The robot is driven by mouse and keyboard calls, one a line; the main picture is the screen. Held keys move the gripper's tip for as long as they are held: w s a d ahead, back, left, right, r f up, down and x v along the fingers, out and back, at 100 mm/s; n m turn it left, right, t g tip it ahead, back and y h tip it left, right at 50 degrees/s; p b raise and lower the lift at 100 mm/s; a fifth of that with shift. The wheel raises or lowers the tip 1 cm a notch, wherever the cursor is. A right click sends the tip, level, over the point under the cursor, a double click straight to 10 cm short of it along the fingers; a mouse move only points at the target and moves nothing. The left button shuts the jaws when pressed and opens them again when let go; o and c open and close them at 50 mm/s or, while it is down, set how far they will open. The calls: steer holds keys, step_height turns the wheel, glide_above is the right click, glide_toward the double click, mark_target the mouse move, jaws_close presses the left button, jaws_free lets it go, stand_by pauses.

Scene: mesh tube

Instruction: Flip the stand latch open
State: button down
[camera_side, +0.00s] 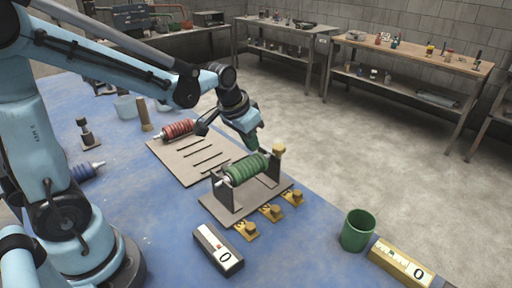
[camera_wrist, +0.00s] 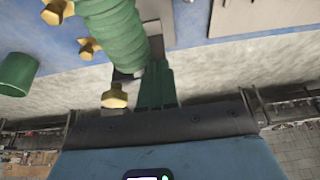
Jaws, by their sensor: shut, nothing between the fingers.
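The grey stand (camera_side: 222,208) holds a green ribbed roll (camera_side: 246,168) lying on a rod between two uprights. A yellow knob (camera_side: 279,150) tops the stand's far right upright, and looks like the latch's handle. The knob also shows in the wrist view (camera_wrist: 115,97), just left of my fingers. My gripper (camera_side: 257,149) is shut and empty, its green fingers pointing down beside the roll's far end and left of the knob. In the wrist view the fingertips (camera_wrist: 156,70) are close to the roll's end (camera_wrist: 122,40). I cannot tell whether they touch the latch.
A slotted board (camera_side: 190,158) with a red roll (camera_side: 178,130) lies behind left. A black-and-white counter box (camera_side: 218,250), a green cup (camera_side: 357,230) and a yellow box (camera_side: 400,262) stand in front.

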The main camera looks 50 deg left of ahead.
steer(key=shift+w, duration=0.15)
steer(key=shift+w+a, duration=0.35)
steer(key=shift+w, duration=0.55)
steer(key=shift+s+d, duration=0.1)
steer(key=shift+s, duration=0.05)
steer(key=shift+s+d, duration=0.3)
steer(key=shift+s, duration=0.3)
steer(key=s+r, duration=0.7)
steer(key=r, duration=0.2)
steer(key=shift+s+a+r, duration=0.15)
steer(key=shift+s+a, duration=0.2)
